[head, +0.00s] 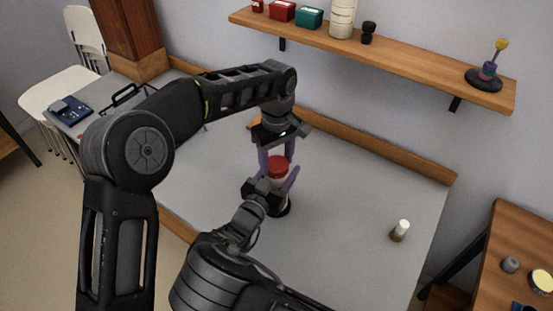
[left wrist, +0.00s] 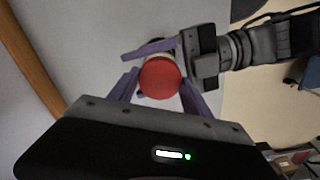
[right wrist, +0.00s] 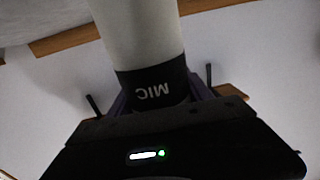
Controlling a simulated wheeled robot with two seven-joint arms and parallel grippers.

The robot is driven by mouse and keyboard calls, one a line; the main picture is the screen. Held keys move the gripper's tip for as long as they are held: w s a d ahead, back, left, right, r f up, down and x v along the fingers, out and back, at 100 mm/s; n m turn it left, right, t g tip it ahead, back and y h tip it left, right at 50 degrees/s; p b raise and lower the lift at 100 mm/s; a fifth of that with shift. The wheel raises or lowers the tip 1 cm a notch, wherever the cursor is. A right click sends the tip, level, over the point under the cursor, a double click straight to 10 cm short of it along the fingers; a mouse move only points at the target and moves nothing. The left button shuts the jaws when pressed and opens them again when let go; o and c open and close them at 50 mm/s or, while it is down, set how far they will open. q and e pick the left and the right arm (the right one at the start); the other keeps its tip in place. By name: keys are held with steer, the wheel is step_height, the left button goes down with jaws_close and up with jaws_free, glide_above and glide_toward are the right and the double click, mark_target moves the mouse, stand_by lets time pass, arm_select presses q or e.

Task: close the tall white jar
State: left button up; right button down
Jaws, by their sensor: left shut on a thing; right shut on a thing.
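The tall white jar shows below the red lid in the head view, mostly hidden by my right gripper (head: 277,186). In the right wrist view the white jar (right wrist: 142,35) has a black band reading "MIC", upside down in the picture, between the fingers. My right gripper is shut on the jar from the side. My left gripper (head: 277,160) points down from above and is shut on the red lid (head: 278,166). The lid (left wrist: 160,78) sits over the jar's top in the left wrist view. I cannot tell whether lid and rim touch.
A small white-topped bottle (head: 401,230) stands on the grey table (head: 340,230) at right. A wall shelf (head: 400,54) behind holds boxes, a pale tall container (head: 342,18) and a ring stacker (head: 487,74). A wooden side table (head: 510,240) stands at far right. The table's right part is mostly clear.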

arm_select(q)
steer(key=c, duration=0.9)
steer(key=m, duration=2.1)
steer(key=shift+f, duration=0.1)
steer(key=o, duration=1.6)
steer(key=shift+c, duration=0.2)
